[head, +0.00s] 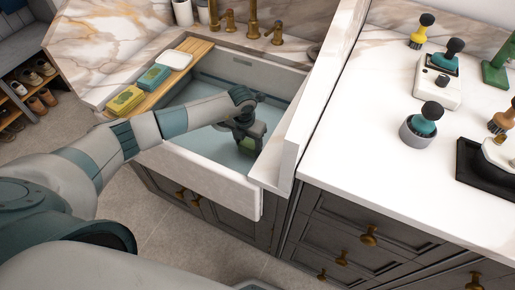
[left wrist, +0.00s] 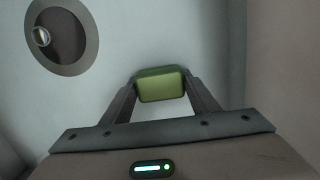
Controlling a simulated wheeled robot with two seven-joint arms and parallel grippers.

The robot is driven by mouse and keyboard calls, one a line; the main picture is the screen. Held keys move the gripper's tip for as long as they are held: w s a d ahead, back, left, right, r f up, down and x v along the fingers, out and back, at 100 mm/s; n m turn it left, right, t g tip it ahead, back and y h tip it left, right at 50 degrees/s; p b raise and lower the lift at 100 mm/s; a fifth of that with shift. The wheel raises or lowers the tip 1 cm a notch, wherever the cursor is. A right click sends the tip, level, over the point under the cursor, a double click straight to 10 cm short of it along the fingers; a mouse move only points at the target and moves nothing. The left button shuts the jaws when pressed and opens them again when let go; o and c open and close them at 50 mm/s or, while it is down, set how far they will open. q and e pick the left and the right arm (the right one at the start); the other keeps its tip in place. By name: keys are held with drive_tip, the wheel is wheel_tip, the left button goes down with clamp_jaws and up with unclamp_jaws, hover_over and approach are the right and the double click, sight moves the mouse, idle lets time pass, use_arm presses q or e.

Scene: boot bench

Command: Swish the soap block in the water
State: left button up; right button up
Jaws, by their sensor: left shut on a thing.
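The green soap block (left wrist: 161,84) is between the two fingers of my left gripper (left wrist: 160,92), which is shut on it. In the head view my left gripper (head: 249,142) reaches down inside the white sink (head: 205,178), toward its right side. A pale blue-green area, which looks like water (head: 205,143), shows in the basin. I cannot tell whether the soap touches the water. My right gripper is not in view.
A round drain (left wrist: 62,38) shows at upper left in the left wrist view. A wooden board (head: 185,67) with sponge-like blocks spans the sink's left side. Brass taps (head: 252,25) stand behind. The right counter (head: 370,150) holds several brushes and stands.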

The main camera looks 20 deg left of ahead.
use_arm(q)
drive_tip(key=a, duration=0.5)
drive_tip(key=shift+w+a+b, duration=0.15)
drive_tip(key=shift+w+b, duration=0.05)
drive_tip(key=shift+b, duration=0.2)
drive_tip(key=d, duration=0.6)
drive_tip(key=d+p, duration=0.1)
drive_tip(key=d, duration=0.3)
drive_tip(key=shift+s, duration=0.4)
drive_tip(key=a, duration=0.3)
drive_tip(key=a+b, duration=0.1)
drive_tip(key=a, duration=0.6)
drive_tip(key=shift+w, duration=0.4)
